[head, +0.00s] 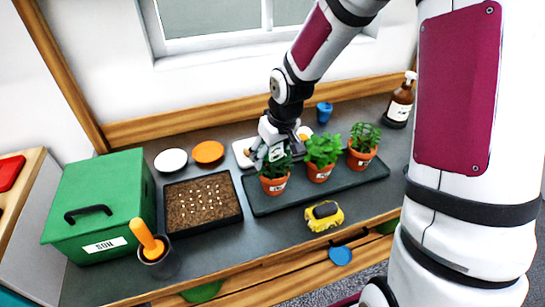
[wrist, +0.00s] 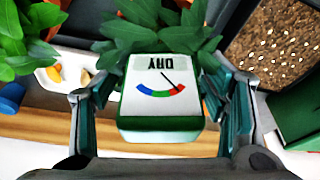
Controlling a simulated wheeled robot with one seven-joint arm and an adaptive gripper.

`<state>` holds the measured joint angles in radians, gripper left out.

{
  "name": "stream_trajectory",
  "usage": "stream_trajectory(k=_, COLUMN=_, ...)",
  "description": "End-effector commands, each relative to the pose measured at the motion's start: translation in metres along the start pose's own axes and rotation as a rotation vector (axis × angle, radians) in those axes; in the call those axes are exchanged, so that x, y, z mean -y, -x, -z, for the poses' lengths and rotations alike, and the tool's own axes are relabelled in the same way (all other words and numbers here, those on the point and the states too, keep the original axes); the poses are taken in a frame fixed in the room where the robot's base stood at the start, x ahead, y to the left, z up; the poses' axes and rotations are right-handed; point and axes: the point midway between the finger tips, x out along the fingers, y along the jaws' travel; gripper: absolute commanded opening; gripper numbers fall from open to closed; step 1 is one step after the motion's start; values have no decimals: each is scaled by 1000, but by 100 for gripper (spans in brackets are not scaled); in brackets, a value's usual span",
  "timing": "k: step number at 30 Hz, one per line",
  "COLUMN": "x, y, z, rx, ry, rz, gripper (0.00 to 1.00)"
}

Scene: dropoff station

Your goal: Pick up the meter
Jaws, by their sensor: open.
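The meter (wrist: 162,98) fills the middle of the wrist view, a green and white block with a coloured dial and the word DRY upside down. Leaves of a potted plant (head: 275,180) show behind it. My gripper (wrist: 160,90) is open, with one finger on each side of the meter. Small gaps seem to show between the fingers and the meter's sides. In the head view my gripper (head: 272,148) is above the leftmost plant, and it mostly hides the meter.
Two more potted plants (head: 321,158) (head: 362,148) stand on the dark tray (head: 300,200). A seed tray (head: 203,203) and a green SOIL box (head: 100,205) are at left. A yellow object (head: 324,216) lies in front. A brown bottle (head: 400,101) stands at back right.

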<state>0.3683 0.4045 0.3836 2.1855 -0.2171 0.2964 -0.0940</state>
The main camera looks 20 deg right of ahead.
Motion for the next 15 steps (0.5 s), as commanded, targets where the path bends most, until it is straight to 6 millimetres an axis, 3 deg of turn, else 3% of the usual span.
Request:
stream_trajectory(k=8, x=0, y=-3, z=0, rx=-1, ry=0, rz=0, gripper=67)
stream_trajectory(k=15, x=0, y=-3, z=0, rx=-1, ry=0, rz=0, gripper=15)
